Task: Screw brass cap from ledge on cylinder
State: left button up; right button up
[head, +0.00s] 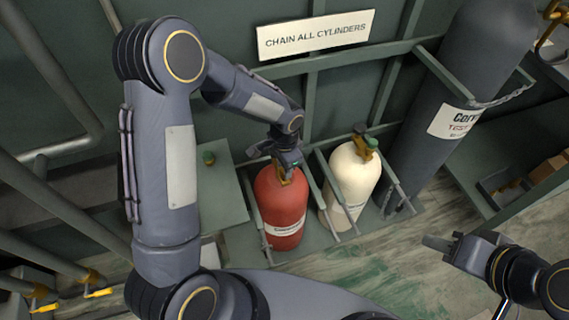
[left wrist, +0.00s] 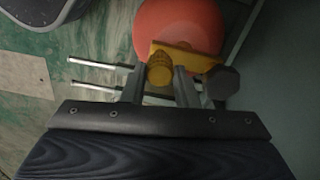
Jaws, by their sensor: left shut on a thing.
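The red cylinder (head: 281,212) stands upright in the rack, with a brass-yellow valve on top that also shows in the left wrist view (left wrist: 196,58). My left gripper (head: 286,165) is at this valve, its fingers pointing down. In the left wrist view, its two fingers are shut on a ribbed brass cap (left wrist: 160,70). The cap is right against the valve; whether it is threaded on is not clear. The gripper hides the cap in the head view. My right gripper (head: 438,243) is at the lower right, away from the cylinders; its finger gap is unclear.
A cream cylinder (head: 352,180) with a brass valve and green knob stands just right of the red one. A tall grey cylinder (head: 440,112) is chained further right. Rack bars flank the cylinders.

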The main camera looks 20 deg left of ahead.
pick_arm(q)
jog(key=shift+m+p, duration=0.3)
jog(key=shift+m, duration=0.7)
jog(key=o, duration=0.6)
jog(key=shift+m, duration=0.3)
jog(key=o, duration=0.4)
notch_tip(320, 180, up, 7)
jog(key=shift+f+p, duration=0.1)
jog(key=shift+p, duration=0.55)
jog(key=shift+r, duration=0.45)
